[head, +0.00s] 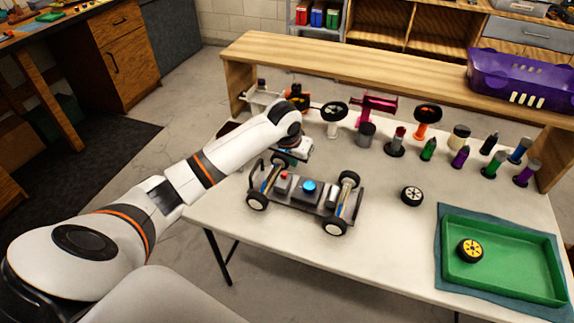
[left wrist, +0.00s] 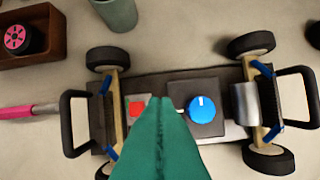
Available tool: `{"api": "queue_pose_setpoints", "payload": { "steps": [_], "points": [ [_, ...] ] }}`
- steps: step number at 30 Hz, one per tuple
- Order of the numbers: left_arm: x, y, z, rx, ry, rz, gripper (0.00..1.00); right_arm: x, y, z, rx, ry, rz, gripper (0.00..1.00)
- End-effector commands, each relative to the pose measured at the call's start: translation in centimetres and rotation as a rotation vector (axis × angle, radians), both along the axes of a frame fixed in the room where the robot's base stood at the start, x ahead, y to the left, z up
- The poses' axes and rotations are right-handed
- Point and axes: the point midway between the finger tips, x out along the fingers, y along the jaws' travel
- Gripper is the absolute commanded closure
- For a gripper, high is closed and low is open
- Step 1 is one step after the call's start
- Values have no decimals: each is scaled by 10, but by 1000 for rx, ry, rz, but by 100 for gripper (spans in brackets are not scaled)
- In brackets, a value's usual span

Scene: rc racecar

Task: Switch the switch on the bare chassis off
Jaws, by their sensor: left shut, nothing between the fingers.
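The bare chassis (head: 325,209) stands on its wheels on the white table, and it also fills the middle of the left wrist view (left wrist: 180,78). It carries a small red switch (head: 284,175) on a grey plate, which shows beside my fingertips in the left wrist view (left wrist: 136,108). A round blue knob (head: 309,187) with a white mark sits on a dark box. My left gripper (left wrist: 160,103) is shut and empty. Its teal fingertips appear between the red switch and the blue knob; contact cannot be told. The switch's setting is unclear. My right gripper is not in view.
A loose wheel (head: 411,196) lies right of the chassis. A green tray (head: 496,286) with a yellow-hubbed wheel (head: 470,250) is at the front right. Several bottles and parts line the back below a wooden shelf (head: 390,75). A purple crate (head: 520,83) sits on that shelf.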

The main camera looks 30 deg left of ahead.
Motion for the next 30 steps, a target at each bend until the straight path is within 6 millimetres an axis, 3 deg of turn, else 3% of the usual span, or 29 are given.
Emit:
{"api": "queue_pose_setpoints", "payload": {
  "steps": [3,6,17,23,30],
  "points": [
    [17,26,23,-5,-13,70,100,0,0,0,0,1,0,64],
    [22,35,32,-10,-17,99,100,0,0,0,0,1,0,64],
    [24,38,34,-13,-17,110,100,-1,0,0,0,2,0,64],
    [27,38,22,-15,-15,109,100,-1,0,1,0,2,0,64],
    [41,42,-21,-15,-14,110,100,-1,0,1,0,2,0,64]
  ]
}}
